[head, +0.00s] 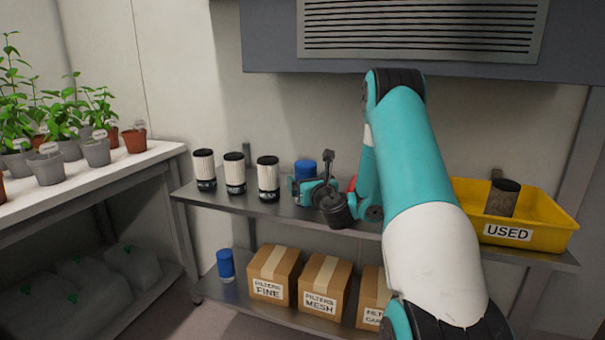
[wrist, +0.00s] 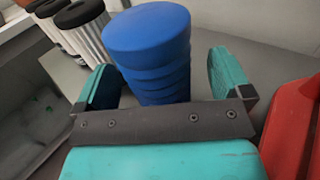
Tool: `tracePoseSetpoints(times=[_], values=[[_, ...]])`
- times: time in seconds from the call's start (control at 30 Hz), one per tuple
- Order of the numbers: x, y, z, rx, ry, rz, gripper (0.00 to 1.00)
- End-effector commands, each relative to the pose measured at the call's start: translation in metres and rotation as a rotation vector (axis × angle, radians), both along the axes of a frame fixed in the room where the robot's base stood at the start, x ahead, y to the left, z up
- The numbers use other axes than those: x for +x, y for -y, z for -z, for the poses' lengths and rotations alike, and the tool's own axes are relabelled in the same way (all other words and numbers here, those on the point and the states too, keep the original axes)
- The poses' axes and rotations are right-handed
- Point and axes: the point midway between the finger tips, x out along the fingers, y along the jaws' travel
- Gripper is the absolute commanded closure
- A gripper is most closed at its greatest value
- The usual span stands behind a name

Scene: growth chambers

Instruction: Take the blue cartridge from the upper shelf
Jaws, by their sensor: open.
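The blue cartridge (head: 305,168) stands upright on the upper shelf (head: 240,201), to the right of three white cartridges. My gripper (head: 309,186) is at the shelf in front of it and partly hides its lower part. In the wrist view the blue cartridge (wrist: 150,45) is ribbed and lies between the two teal fingers of my open gripper (wrist: 158,80). Gaps show beside it, more clearly on the right. I cannot tell whether the left finger touches it. A second blue cartridge (head: 226,265) stands on the lower shelf at the left.
Three white cartridges with black caps (head: 235,173) stand left of the blue one. A red object (wrist: 290,135) is close on my gripper's right. A yellow bin (head: 555,236) labelled USED holds a dark cartridge (head: 503,197). Cardboard boxes (head: 273,276) fill the lower shelf.

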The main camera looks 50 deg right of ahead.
Motion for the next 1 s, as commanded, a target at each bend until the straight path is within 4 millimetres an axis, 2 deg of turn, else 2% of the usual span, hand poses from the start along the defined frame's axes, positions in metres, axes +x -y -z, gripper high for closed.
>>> tracePoseSetpoints(times=[0.13, 0.37, 0.6, 0.63, 1.0], values=[[0.005, 0.006, 0.000, 0.001, -0.002, -0.001, 0.03], [0.002, 0.013, 0.001, 0.000, -0.001, 0.008, 0.03], [0.001, 0.014, 0.001, 0.000, -0.001, 0.010, 0.56], [0.001, 0.014, 0.001, 0.000, -0.001, 0.010, 0.60], [0.003, 0.011, -0.006, -0.001, 0.000, 0.007, 0.60]])
